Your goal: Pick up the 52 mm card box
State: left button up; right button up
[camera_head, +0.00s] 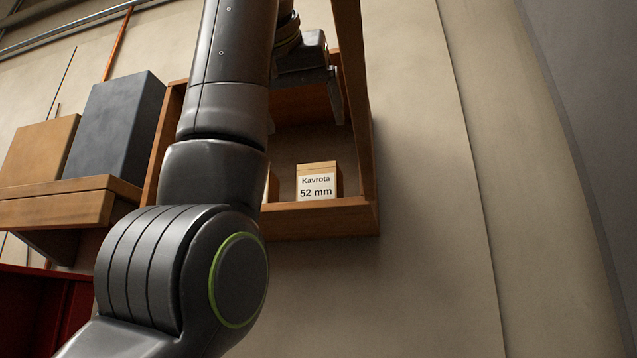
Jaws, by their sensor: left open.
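The card box (318,183) is a small brown box with a white label reading "Kavrota 52 mm". It stands upright on the bottom board of an open wooden wall shelf (320,220), near its right side. My left gripper (304,108) is open and empty, above the box and apart from it, in front of the shelf opening. One finger shows at the right; the other is mostly hidden by my left arm. My right gripper is not in view.
A second box (272,187) stands left of the card box, mostly hidden by my arm. On a wooden ledge (60,207) at the left stand a tall grey box (115,125) and a tan box (40,150). A red container (40,310) is at lower left. The wall at right is bare.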

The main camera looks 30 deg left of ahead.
aim_at(322, 174)
pick_arm(q)
jog(key=p+x, duration=0.3)
jog(key=x, duration=0.5)
jog(key=shift+w+r, duration=0.1)
jog(key=shift+w, duration=0.05)
jog(key=shift+w+a+f+p, duration=0.2)
jog(key=shift+w+f+p, duration=0.15)
jog(key=shift+w, duration=0.25)
jog(key=p+x, duration=0.3)
jog(key=x, duration=0.1)
jog(key=shift+d+f, duration=0.1)
jog(key=shift+w+f+p, duration=0.25)
jog(key=shift+w+p, duration=0.15)
jog(key=shift+w, duration=0.05)
jog(key=shift+s, duration=0.15)
jog(key=c, duration=1.2)
jog(key=shift+c, duration=0.4)
